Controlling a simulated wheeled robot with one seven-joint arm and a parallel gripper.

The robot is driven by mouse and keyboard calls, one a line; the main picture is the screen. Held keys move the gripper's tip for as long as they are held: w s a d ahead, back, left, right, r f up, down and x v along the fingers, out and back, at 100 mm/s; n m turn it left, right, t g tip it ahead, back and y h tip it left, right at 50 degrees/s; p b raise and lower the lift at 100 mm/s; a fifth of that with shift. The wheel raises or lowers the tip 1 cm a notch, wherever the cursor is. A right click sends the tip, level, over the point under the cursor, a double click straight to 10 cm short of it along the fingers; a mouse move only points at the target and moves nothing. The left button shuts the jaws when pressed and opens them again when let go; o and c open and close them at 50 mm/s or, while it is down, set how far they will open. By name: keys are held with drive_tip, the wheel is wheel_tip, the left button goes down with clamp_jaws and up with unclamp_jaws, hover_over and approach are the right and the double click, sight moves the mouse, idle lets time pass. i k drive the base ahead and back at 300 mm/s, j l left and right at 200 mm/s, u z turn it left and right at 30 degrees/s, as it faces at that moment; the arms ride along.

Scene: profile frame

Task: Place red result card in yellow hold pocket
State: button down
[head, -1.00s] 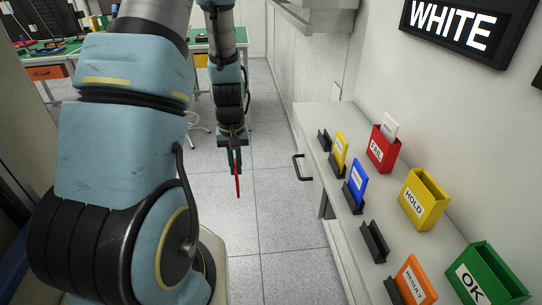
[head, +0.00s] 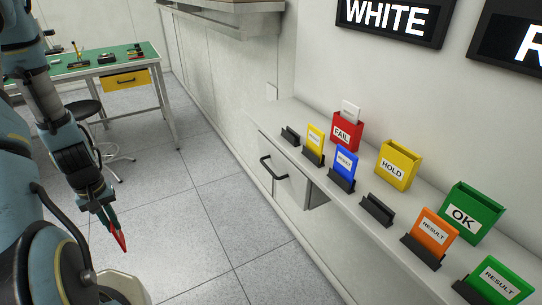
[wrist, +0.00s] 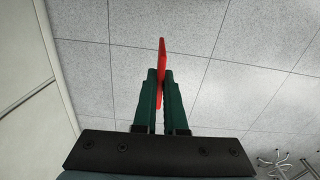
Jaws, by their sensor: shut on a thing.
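My gripper (wrist: 160,100) is shut on the red result card (wrist: 162,48). In the wrist view the card shows edge-on between the green fingers, above bare floor. In the head view the card (head: 122,241) hangs from my gripper (head: 113,222) at the left, away from the counter. The yellow hold pocket (head: 395,171), labelled HOLD, stands on the counter at the right, between the red and green pockets. Its top is open and I see nothing sticking out of it.
On the counter (head: 340,200) stand the red FAIL pocket (head: 346,128) with a white card in it, and the green OK pocket (head: 466,212). Yellow, blue, orange and green cards sit in black holders along the front; two holders are empty. A drawer handle (head: 268,172) sticks out. Floor between is clear.

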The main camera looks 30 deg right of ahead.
sight(395, 167)
drive_tip(key=z, duration=0.45)
drive_tip(key=j+z, duration=0.15)
drive_tip(key=z, duration=0.3)
drive_tip(key=j+z, duration=0.1)
drive_tip(key=z, duration=0.4)
